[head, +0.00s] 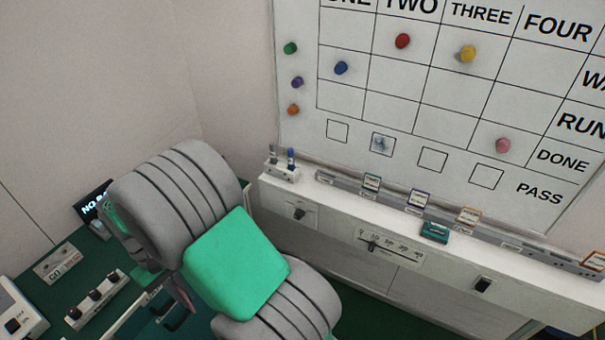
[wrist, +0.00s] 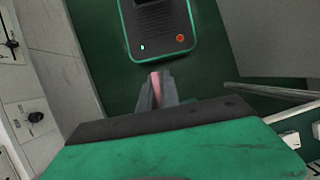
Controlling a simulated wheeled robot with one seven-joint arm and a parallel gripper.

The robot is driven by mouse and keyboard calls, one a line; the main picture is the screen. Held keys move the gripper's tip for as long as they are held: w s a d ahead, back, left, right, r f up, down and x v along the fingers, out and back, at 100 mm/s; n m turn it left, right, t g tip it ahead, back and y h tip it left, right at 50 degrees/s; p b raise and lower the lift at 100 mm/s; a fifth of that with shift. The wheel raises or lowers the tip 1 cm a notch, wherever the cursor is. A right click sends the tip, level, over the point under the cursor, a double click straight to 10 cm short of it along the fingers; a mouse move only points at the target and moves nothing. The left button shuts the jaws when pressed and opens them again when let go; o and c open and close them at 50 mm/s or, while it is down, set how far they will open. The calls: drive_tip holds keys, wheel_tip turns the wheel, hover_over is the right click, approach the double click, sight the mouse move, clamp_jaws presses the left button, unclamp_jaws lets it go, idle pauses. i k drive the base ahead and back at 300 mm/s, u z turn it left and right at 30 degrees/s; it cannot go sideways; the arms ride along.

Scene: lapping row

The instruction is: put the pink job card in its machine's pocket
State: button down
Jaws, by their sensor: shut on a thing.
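My gripper (wrist: 157,88) is shut on the pink job card (wrist: 155,84), of which only a narrow pink strip shows between the fingers in the wrist view. In the head view my arm hides most of the gripper and card. In the wrist view the fingers point at a dark, green-edged device (wrist: 160,25) with an orange-red button, over a green surface. Whether they touch it I cannot tell. A whiteboard (head: 400,110) with columns ONE to FOUR carries a pink magnet (head: 503,145) under FOUR, by the DONE row.
A white ledge (head: 330,222) under the board has a grey rail with several coloured cards and a teal block (head: 434,232). A switch box (head: 283,172) stands at its left end. Control boxes (head: 97,300) and a dark screen (head: 93,205) sit on the green bench at left.

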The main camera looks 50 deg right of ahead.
sight(546, 284)
drive_tip(key=z, duration=0.7)
drive_tip(key=i, duration=0.85)
drive_tip(key=z, duration=0.85)
